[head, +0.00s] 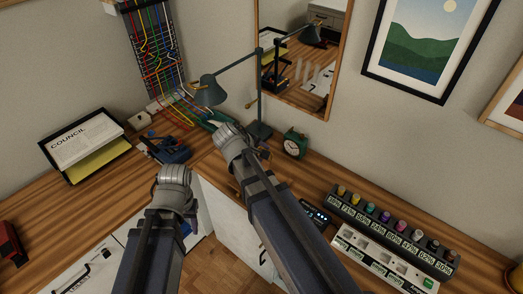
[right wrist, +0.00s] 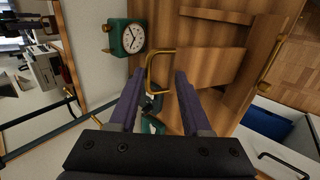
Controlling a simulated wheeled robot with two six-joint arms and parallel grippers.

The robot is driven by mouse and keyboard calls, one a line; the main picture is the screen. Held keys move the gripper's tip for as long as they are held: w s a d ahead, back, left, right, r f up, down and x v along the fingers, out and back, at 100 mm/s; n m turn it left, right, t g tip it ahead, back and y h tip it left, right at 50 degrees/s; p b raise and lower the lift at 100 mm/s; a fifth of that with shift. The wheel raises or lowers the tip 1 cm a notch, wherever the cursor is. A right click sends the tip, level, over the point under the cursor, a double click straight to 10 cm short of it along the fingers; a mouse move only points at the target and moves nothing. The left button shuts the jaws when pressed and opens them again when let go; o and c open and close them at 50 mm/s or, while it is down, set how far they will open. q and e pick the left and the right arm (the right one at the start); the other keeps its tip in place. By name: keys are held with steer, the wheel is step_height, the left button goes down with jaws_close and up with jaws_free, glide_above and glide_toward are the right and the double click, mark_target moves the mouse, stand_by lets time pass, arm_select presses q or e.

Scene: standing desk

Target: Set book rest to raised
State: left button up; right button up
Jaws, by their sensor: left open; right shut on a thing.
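In the right wrist view, a wooden panel (right wrist: 215,66) that looks like the book rest is set in the desk. How far it is tilted is hard to tell. A brass loop handle (right wrist: 160,70) stands on the wood, between the fingertips of my right gripper (right wrist: 160,80), which is shut on it. In the head view my right arm hides the handle and most of the panel.
A green clock (head: 293,143) and a dark lamp (head: 260,95) stand close to my right gripper. A paper tray (head: 85,146) is at the left, with cables (head: 180,106) behind. A row of knobs (head: 390,226) is at the right. A second brass bar (right wrist: 271,57) is near the wood's edge.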

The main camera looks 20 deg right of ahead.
steer(key=shift+w, duration=0.15)
stand_by(0.5)
steer(key=shift+r, duration=0.1)
steer(key=shift+a+r+p, duration=0.15)
steer(key=shift+r+p, duration=0.2)
steer(key=shift+p, duration=0.1)
steer(key=p+v, duration=0.5)
steer(key=v, duration=0.2)
